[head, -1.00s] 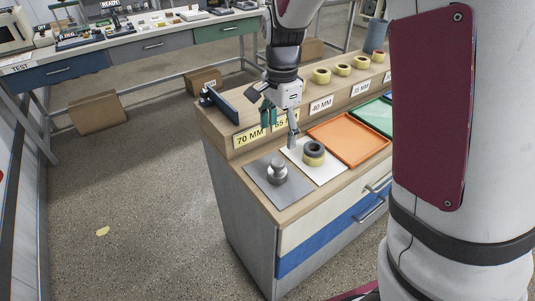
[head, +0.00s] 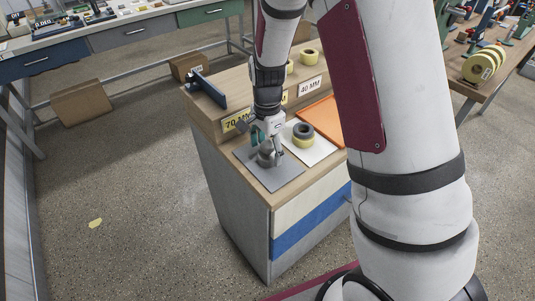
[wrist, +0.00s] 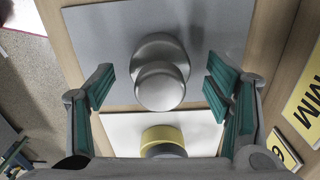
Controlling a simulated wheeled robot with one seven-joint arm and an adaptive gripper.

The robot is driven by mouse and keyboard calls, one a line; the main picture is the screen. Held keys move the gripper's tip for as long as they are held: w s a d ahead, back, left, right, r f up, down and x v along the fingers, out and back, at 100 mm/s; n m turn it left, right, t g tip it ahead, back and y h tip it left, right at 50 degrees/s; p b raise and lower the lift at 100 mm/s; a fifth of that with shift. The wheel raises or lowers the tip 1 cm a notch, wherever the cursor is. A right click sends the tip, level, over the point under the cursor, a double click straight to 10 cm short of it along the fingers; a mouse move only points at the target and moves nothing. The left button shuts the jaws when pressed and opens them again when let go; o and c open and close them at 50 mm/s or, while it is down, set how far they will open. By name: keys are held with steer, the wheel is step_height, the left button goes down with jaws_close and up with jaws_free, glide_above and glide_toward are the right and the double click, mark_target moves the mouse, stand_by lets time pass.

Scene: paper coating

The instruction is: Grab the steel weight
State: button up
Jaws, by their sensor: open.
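The steel weight (wrist: 160,72), a grey metal cylinder with a round knob on top, stands upright on a grey mat (wrist: 90,30). It also shows in the head view (head: 266,154), partly hidden by my gripper. My gripper (wrist: 160,88) is open, its two teal-padded fingers on either side of the weight, with visible gaps in the wrist view. In the head view my gripper (head: 268,150) is right over the weight, coming down from above. I cannot tell whether a finger touches it.
A yellow and dark tape roll (head: 303,134) sits on a white mat (head: 318,152) beside the grey mat. An orange tray (head: 325,115) lies further right. A raised wooden shelf with size labels (head: 310,86) and a dark blue holder (head: 208,89) stands behind.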

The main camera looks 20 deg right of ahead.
steer(key=shift+f, duration=0.5)
steer(key=c, duration=1.7)
jaws_close()
steer(key=shift+r, duration=0.1)
